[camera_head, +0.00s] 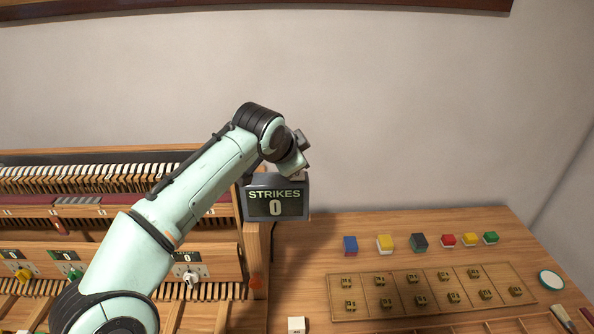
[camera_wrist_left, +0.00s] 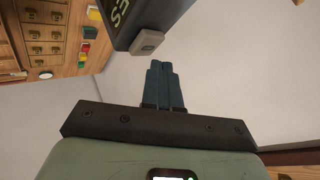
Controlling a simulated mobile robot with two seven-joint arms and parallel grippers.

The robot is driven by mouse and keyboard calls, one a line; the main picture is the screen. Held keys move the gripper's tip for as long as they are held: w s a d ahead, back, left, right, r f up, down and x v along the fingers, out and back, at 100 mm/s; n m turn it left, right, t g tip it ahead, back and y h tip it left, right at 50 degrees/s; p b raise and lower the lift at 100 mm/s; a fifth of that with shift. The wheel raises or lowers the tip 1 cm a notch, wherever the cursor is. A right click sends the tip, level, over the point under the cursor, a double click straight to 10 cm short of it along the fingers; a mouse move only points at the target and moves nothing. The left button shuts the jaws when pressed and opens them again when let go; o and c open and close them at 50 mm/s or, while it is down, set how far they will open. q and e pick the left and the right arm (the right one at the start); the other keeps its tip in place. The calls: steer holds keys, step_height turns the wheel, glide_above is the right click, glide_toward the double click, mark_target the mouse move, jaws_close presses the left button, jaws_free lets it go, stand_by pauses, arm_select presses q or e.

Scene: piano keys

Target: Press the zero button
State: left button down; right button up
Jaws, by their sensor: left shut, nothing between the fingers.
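The strikes counter (camera_head: 277,203) is a dark grey box reading "STRIKES 0", standing at the right end of the piano action. A small pale button (camera_wrist_left: 148,42) sits on one face of the box in the left wrist view. My left gripper (camera_wrist_left: 163,67) is shut and empty, its blue-grey fingertips close to the button and slightly to its right in that view. I cannot tell whether they touch. In the head view my left arm reaches over the counter, and its fingers cannot be made out clearly. My right gripper is in neither view.
The piano action (camera_head: 90,180) with its hammers and small dials fills the left. On the table (camera_head: 300,265) at right lie several coloured blocks (camera_head: 385,243) and a wooden tray (camera_head: 337,310) of brass pieces. A small white cube (camera_head: 296,325) lies in front.

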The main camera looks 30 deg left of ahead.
arm_select(q)
steer(key=shift+r, duration=0.1)
steer(key=shift+s+r, duration=0.1)
steer(key=shift+r, duration=0.2)
steer(key=shift+r+p, duration=0.55)
steer(key=shift+r, duration=0.7)
steer(key=shift+w+r, duration=0.3)
steer(key=shift+w, duration=0.05)
steer(key=shift+r, duration=0.25)
steer(key=shift+s+r, duration=0.35)
steer(key=shift+s, duration=0.1)
steer(key=shift+w, duration=0.1)
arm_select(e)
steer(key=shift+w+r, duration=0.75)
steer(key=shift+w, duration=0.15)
